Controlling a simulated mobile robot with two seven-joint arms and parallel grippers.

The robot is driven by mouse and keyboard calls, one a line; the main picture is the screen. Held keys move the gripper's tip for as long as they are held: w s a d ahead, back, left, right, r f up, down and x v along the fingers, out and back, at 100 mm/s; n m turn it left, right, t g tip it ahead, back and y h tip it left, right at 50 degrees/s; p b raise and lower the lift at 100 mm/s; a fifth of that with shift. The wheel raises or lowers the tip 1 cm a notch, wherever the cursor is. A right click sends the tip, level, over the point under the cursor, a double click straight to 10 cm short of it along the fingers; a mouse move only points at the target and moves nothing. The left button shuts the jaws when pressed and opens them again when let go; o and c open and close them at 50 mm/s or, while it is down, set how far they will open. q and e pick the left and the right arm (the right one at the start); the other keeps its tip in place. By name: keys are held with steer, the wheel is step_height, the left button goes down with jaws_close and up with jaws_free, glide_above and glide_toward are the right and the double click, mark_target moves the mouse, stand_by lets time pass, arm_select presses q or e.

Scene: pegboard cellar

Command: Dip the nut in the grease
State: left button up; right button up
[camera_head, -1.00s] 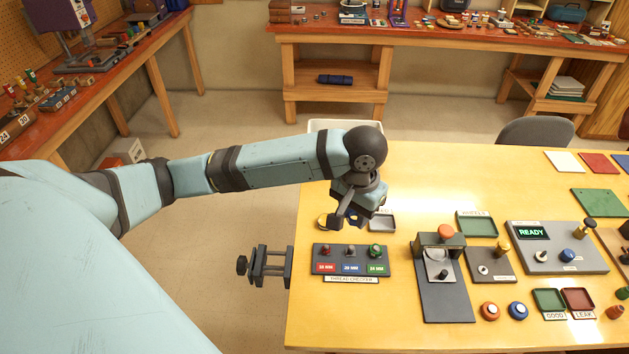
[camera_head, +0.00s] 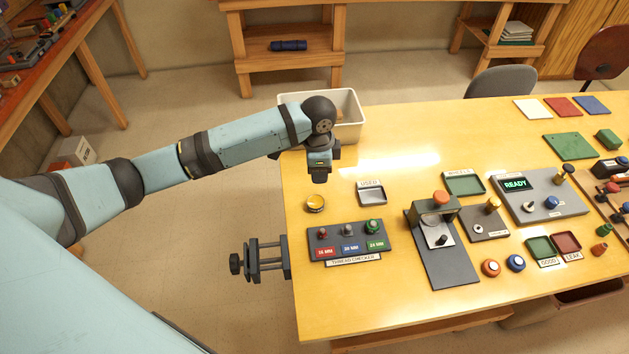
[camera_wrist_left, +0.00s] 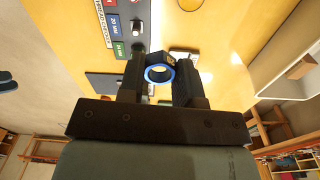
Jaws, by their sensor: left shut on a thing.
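My left gripper (camera_head: 319,178) is over the far left part of the table, behind the yellow grease tin. In the left wrist view, the left gripper (camera_wrist_left: 160,82) is shut on a nut that shows as a blue ring (camera_wrist_left: 160,74). The nut is hidden in the head view. The round grease tin (camera_head: 315,203) has a yellow top and stands near the table's left edge. It shows as a yellow disc (camera_wrist_left: 190,4) at the top of the wrist view, apart from the nut. I cannot tell whether grease is on the nut. My right gripper is not in view.
A tray labelled USED (camera_head: 371,195) stands right of the tin. The thread checker (camera_head: 350,240) is in front of it, and a clamp (camera_head: 262,260) projects from the table's left edge. A white bin (camera_head: 350,118) stands beyond the back edge. Bare tabletop lies behind the USED tray.

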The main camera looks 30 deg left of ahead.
mark_target(315, 201)
arm_select(q)
steer(key=w+a+f+m, duration=0.1)
steer(key=f+m, duration=0.2)
steer(key=m, duration=0.1)
steer(key=w+a+f+m, duration=0.1)
steer(key=w+f+m, duration=0.1)
steer(key=f+m, duration=0.2)
steer(key=w+a+f+m, duration=0.1)
steer(key=f+m, duration=0.3)
steer(key=m, duration=0.1)
steer(key=shift+w+a+f+b, duration=0.15)
steer(key=shift+w+a+b, duration=0.05)
steer(key=shift+w+b, duration=0.1)
steer(key=shift+f+m, duration=0.3)
steer(key=shift+f, duration=0.05)
step_height(315, 201, down, 5)
steer(key=b, duration=0.5)
steer(key=shift+r, duration=0.1)
steer(key=shift+f+b, duration=0.35)
steer(key=shift+f, duration=0.35)
